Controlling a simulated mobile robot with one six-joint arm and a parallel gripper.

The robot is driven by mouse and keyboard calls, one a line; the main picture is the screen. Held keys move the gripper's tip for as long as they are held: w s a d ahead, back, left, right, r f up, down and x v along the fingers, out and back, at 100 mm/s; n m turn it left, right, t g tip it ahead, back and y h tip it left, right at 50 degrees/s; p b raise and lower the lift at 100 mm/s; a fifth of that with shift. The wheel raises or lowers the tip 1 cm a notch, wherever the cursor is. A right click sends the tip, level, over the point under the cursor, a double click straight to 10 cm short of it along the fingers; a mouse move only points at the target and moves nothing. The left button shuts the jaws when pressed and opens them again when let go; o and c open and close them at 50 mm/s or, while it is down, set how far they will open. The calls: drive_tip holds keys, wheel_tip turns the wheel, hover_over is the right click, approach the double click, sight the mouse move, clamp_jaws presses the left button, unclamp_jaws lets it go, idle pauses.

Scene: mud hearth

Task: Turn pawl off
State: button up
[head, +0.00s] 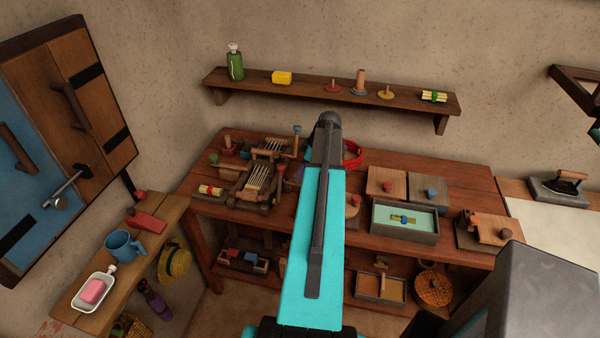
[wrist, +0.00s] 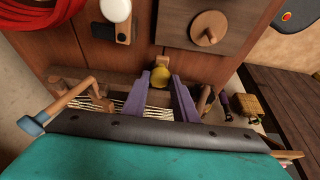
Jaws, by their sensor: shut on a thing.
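A small wooden loom-like frame with pale strings (head: 258,182) stands at the left of the workbench. In the wrist view its strings (wrist: 158,112) show behind my gripper. A yellow rounded knob (wrist: 160,76) on a short wooden piece sits at the frame's edge; it may be the pawl, but I cannot be sure. The purple fingers of my gripper (wrist: 161,84) are shut on this knob, one on each side. In the head view my forearm and wrist hide most of the gripper and the knob.
A crank with a blue end (wrist: 32,125) juts from the frame beside my gripper. A red ring (head: 352,154) lies on the bench behind my arm. Boards with knobs (head: 386,183) and a grey tray (head: 405,235) stand to the right. A wall shelf (head: 330,92) runs above.

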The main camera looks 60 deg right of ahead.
drive_tip(key=shift+a+f+m+b, duration=0.1)
drive_tip(key=shift+a+m+b, duration=0.1)
drive_tip(key=shift+m+b, duration=0.1)
drive_tip(key=shift+s+a+m+h+b, duration=0.15)
drive_tip(key=shift+a+m+h+b, duration=0.2)
drive_tip(key=shift+m+b, duration=0.4)
drive_tip(key=shift+w+a+m+h+b, duration=0.1)
drive_tip(key=shift+a+m+h+b, duration=0.4)
drive_tip(key=shift+m, duration=0.6)
drive_tip(key=shift+w+a+m+h+b, duration=0.1)
drive_tip(key=shift+a+m+h+b, duration=0.45)
drive_tip(key=shift+m, duration=0.6)
drive_tip(key=shift+w+a+m+h+b, duration=0.1)
drive_tip(key=shift+a+m+h+b, duration=0.35)
drive_tip(key=shift+m, duration=0.65)
drive_tip(key=o, duration=1.1)
